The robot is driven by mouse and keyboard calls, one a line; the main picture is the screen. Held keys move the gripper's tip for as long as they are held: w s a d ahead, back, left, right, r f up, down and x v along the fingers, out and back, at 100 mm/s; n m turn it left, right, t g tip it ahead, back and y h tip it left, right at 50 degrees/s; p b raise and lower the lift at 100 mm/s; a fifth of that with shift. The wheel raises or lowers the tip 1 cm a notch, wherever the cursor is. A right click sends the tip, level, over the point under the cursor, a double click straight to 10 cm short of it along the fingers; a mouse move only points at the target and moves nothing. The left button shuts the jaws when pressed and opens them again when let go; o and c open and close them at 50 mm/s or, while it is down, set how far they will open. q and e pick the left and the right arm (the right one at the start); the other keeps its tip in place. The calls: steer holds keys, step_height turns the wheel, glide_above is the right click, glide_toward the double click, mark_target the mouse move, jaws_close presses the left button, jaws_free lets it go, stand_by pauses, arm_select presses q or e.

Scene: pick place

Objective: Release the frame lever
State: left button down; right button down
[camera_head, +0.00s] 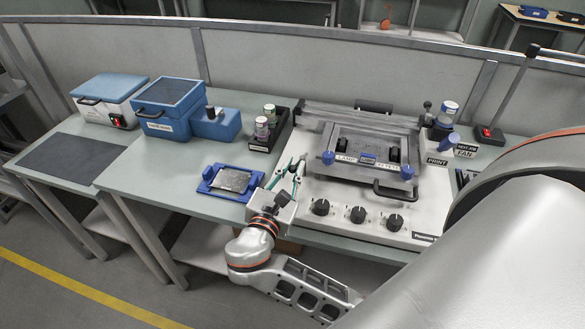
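A white machine (338,199) on the table carries a grey hinged frame (346,137). The frame has a blue knob at its left front (328,158) and another at its right front (407,173), with a black handle (394,191) at its front edge. A blue-ended lever (449,142) stands to the right of the frame, near the PRINT label. I cannot tell which part is the frame lever. My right gripper (287,172) is open and empty, left of the machine's front left corner, apart from the frame. My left gripper is not in view.
A blue tray with a metallic plate (234,181) lies just left of my gripper. A black rack (270,130) with small bottles stands behind it. Blue boxes (170,105) stand further left. Several black dials (358,214) line the machine's front. My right arm covers the lower right.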

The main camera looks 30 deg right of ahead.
steer(key=t+p, duration=0.1)
steer(key=n+y+p, duration=0.1)
steer(key=p, duration=0.1)
steer(key=n+t+y+p, duration=0.1)
steer(key=shift+s+d+r+t+p, duration=0.3)
steer(key=shift+s+d+r+p, duration=0.05)
steer(key=shift+s+p, duration=0.05)
steer(key=shift+s+n+y+p, duration=0.1)
steer(key=shift+n+y+p, duration=0.2)
steer(key=shift+y, duration=0.1)
steer(key=shift+d+f+t+y, duration=0.1)
steer(key=shift+f+t+y, duration=0.1)
steer(key=shift+t+y, duration=0.15)
steer(key=shift+n, duration=0.3)
steer(key=c, duration=2)
jaws_free()
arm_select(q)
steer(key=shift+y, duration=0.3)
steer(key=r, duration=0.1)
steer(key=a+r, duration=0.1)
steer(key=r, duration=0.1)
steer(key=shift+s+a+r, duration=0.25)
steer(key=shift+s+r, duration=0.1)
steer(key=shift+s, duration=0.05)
arm_select(e)
steer(key=shift+f, duration=0.1)
